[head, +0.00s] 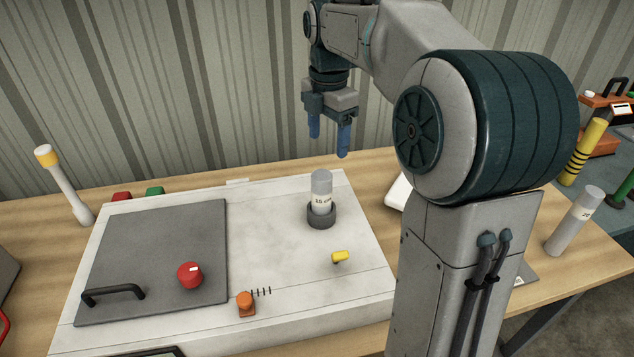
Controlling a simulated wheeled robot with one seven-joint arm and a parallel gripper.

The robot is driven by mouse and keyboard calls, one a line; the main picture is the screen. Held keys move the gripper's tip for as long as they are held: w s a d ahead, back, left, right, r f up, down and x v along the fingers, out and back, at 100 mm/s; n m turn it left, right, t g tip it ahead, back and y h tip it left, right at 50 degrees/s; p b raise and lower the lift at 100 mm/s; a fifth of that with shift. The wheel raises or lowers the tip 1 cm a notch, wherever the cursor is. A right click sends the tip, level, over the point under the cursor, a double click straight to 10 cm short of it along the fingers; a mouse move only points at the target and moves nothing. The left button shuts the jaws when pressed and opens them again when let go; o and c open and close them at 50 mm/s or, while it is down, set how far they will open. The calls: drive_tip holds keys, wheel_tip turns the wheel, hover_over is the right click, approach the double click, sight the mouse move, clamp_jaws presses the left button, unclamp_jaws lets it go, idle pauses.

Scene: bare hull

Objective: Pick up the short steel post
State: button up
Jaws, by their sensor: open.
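A short grey steel post (322,187) stands upright in a dark round collar (321,216) on the white panel. It has a label that seems to read "15 cm", and its lower end is hidden in the collar.
A yellow-topped rod (64,185) leans at left. A corrugated wall stands behind. My arm hides part of the table.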

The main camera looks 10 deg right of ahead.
sight(322, 174)
drive_tip(key=f, duration=0.8)
drive_tip(key=shift+w+a+f, duration=0.15)
drive_tip(key=shift+w+f, duration=0.05)
drive_tip(key=shift+w+a+f+p, duration=0.15)
drive_tip(key=shift+f+p, duration=0.3)
drive_tip(key=shift+f, duration=0.85)
drive_tip(key=shift+w+a+f+p, duration=0.1)
drive_tip(key=shift+f+p, duration=0.3)
drive_tip(key=shift+f, duration=0.85)
drive_tip(key=c, duration=1.3)
drive_tip(key=shift+r, duration=0.1)
